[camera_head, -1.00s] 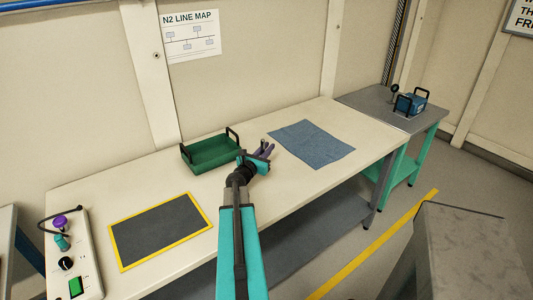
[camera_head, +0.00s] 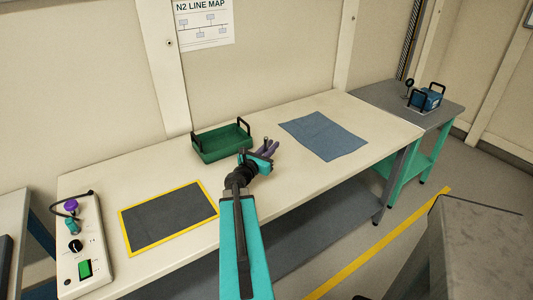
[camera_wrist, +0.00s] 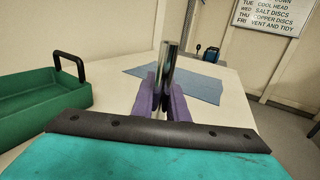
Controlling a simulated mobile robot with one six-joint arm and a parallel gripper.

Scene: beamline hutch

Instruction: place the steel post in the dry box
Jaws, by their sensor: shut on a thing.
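My gripper (camera_head: 267,151) has purple fingers, shut on the shiny steel post (camera_wrist: 168,66). The post stands roughly upright between the fingers in the wrist view, its top end clear of them. In the head view the post is too small to make out well. The gripper is over the pale bench, just right of a green open box (camera_head: 222,144) with two black handles. That box also shows at the left of the wrist view (camera_wrist: 40,101). A blue box (camera_head: 427,99) with black handles sits on the far grey table. I cannot tell by label which is the dry box.
A blue cloth (camera_head: 323,135) lies on the bench (camera_head: 290,185) beyond the gripper. A yellow-edged dark mat (camera_head: 170,217) and a control box (camera_head: 85,245) are at the left. A grey-topped block (camera_head: 480,235) stands at lower right. Bare bench shows between mat and cloth.

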